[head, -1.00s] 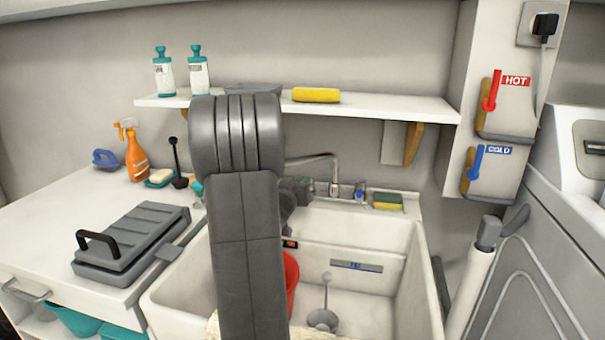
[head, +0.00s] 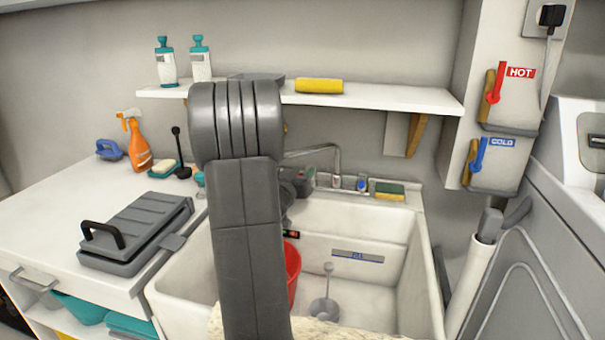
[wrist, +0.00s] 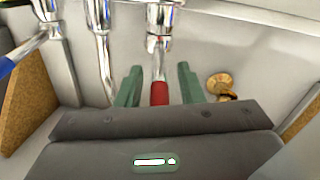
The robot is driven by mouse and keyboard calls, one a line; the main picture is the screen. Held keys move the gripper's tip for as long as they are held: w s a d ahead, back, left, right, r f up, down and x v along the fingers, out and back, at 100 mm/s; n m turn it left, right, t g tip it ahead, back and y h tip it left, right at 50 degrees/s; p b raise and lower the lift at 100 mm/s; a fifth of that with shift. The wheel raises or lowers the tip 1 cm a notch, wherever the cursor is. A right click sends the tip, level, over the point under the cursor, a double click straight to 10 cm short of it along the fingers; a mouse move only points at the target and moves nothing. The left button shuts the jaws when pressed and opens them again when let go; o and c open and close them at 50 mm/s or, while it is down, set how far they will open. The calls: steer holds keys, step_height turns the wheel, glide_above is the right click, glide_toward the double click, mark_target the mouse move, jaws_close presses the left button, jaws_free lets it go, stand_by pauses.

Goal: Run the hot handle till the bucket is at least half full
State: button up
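In the wrist view the red handle (wrist: 159,93) stands between the two green fingers of my gripper (wrist: 160,88), with a gap on each side. The gripper is open. In the head view my arm hides most of the gripper. A red bucket (head: 292,270) is in the sink, partly hidden behind my arm. Its inside and any water level are hidden.
A shelf (head: 400,97) hangs above the faucet. A grey plunger-like tool (head: 325,305) stands in the sink.

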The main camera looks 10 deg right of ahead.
steer(key=p+v, duration=0.1)
steer(key=v, duration=1.2)
steer(key=shift+p, duration=0.35)
stand_by(0.6)
